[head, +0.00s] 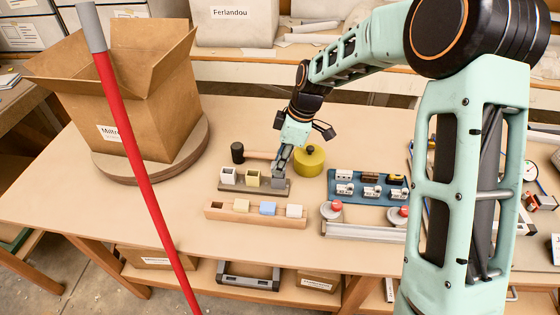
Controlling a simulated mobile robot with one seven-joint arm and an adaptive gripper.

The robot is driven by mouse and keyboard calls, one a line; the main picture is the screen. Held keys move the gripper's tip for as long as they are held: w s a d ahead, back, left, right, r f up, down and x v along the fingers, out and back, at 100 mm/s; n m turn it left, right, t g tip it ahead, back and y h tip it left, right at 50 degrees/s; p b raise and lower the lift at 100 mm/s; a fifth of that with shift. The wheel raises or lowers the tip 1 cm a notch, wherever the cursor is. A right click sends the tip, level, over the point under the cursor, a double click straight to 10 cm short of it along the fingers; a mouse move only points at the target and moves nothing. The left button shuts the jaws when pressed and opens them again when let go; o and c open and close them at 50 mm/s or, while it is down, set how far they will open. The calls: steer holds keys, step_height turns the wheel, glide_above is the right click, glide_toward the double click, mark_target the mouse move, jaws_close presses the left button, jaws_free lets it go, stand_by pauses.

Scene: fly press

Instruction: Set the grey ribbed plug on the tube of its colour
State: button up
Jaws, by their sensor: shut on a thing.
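A dark rack (240,189) on the table holds a white square tube (228,176), a pale yellow one (252,177) and a grey one (278,183) at its right end. My gripper (281,167) points down directly over the grey tube, with its fingertips at or just above the tube's top. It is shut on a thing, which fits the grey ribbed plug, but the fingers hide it. I cannot tell whether the plug touches the tube. In front, a wooden block (222,210) carries a cream plug (241,205), a blue plug (267,208) and a white plug (294,210).
A mallet (238,152) lies behind the rack. A yellow-green round pot (309,161) stands close right of my gripper. A blue tray (357,200) with small items is further right. A cardboard box (150,120) and a red pole (130,140) are at left.

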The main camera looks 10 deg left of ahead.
stand_by(0.3)
steer(key=o, duration=1)
steer(key=shift+o, duration=0.9)
steer(key=shift+r, duration=0.15)
steer(key=shift+r+p, duration=2.25)
steer(key=shift+r, duration=1.15)
